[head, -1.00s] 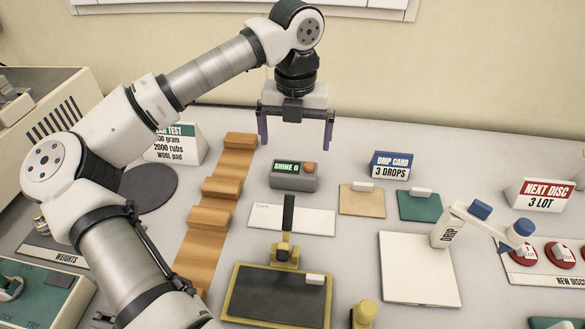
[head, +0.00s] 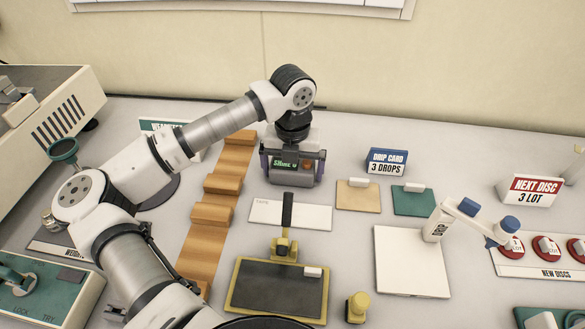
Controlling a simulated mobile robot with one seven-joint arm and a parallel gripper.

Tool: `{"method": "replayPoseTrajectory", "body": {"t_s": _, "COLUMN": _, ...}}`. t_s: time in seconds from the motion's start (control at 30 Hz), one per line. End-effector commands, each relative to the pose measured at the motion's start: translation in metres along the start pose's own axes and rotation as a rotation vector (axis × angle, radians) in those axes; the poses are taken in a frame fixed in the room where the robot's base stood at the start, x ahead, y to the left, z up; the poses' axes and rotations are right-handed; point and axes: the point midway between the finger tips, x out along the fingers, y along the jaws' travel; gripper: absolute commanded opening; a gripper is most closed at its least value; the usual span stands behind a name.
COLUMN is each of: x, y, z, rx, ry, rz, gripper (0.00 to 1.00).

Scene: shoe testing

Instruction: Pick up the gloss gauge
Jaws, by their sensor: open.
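The gripper body hides the gauge's back part.
A wooden stepped rack (head: 216,200) stands close on the left. A white tape card (head: 290,213) lies in front, with a black-handled tool on a yellow-framed pad (head: 233,290) nearer.

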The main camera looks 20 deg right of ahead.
Motion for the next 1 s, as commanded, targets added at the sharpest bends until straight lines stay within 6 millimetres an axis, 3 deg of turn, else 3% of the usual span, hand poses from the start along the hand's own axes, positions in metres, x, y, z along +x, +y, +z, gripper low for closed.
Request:
{"method": "replayPoseTrajectory", "body": {"t_s": 0.07, "x": 0.000, "y": 0.000, "z": 0.000, "rx": 0.000, "ry": 0.000, "rz": 0.000, "gripper": 1.00}}
{"method": "replayPoseTrajectory", "body": {"t_s": 0.4, "x": -0.001, "y": 0.000, "z": 0.000, "rx": 0.000, "ry": -0.001, "rz": 0.000, "gripper": 0.59}}
{"method": "replayPoseTrajectory", "body": {"t_s": 0.77, "x": -0.008, "y": 0.001, "z": 0.001, "rx": -0.001, "ry": -0.003, "rz": 0.001, "gripper": 0.59}}
{"method": "replayPoseTrajectory", "body": {"t_s": 1.0, "x": -0.043, "y": 0.001, "z": 0.001, "rx": -0.002, "ry": -0.005, "rz": 0.003, "gripper": 0.59}}
